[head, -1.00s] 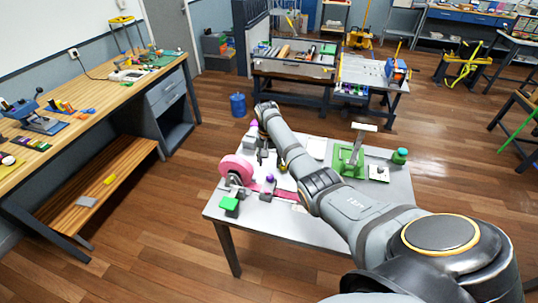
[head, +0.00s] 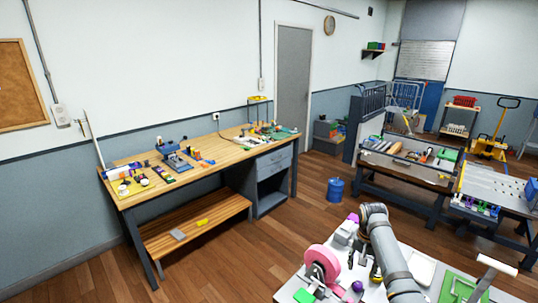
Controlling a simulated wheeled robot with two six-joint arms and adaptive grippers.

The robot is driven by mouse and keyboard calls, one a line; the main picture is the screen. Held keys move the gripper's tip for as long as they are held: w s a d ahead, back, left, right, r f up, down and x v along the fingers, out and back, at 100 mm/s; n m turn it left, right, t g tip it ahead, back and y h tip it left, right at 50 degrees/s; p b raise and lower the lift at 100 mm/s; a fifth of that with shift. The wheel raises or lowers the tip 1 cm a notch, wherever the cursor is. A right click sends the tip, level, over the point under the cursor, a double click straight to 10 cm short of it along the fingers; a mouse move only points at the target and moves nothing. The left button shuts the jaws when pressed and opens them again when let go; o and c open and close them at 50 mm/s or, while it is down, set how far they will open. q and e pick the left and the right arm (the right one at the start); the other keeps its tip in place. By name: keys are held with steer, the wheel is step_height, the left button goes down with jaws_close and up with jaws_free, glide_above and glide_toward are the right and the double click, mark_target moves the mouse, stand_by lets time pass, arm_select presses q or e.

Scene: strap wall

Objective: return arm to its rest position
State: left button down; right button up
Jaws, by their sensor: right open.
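My right arm (head: 392,262) comes up from the bottom edge over the white table and bends down at its wrist. My right gripper (head: 358,248) points down beside the wrist, over the back part of the table. It is small and partly hidden among the items there; it is open, and I see nothing held in it. A pink strap roll (head: 322,262) on a stand is to its left. My left gripper is out of view.
A green block (head: 303,296) and a purple knob (head: 357,286) are on the white table (head: 290,290) near the arm. A green fixture (head: 458,288) stands to the right. A wooden workbench (head: 215,150) lines the left wall. A blue bin (head: 335,190) stands on open floor behind.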

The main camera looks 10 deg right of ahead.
steer(key=s+a+f+n+t, duration=0.1)
steer(key=s+a+f+n, duration=0.25)
steer(key=s+f, duration=0.3)
steer(key=s+a+r+n+t, duration=0.15)
steer(key=s+a, duration=0.25)
steer(key=s, duration=0.7)
steer(key=s+a+r+n+t, duration=0.1)
steer(key=s+a+r+n, duration=0.25)
steer(key=s, duration=0.65)
step_height(320, 180, down, 29)
steer(key=s+d+g+b, duration=0.1)
steer(key=s+d+b, duration=0.1)
steer(key=b, duration=0.1)
steer(key=s+d+f+g+b, duration=0.1)
steer(key=s+f+b, duration=0.2)
steer(key=s+f, duration=1.6)
steer(key=shift+s+f+m, duration=0.15)
steer(key=shift+f+m, duration=0.2)
steer(key=shift+f, duration=0.4)
steer(key=shift+d, duration=0.1)
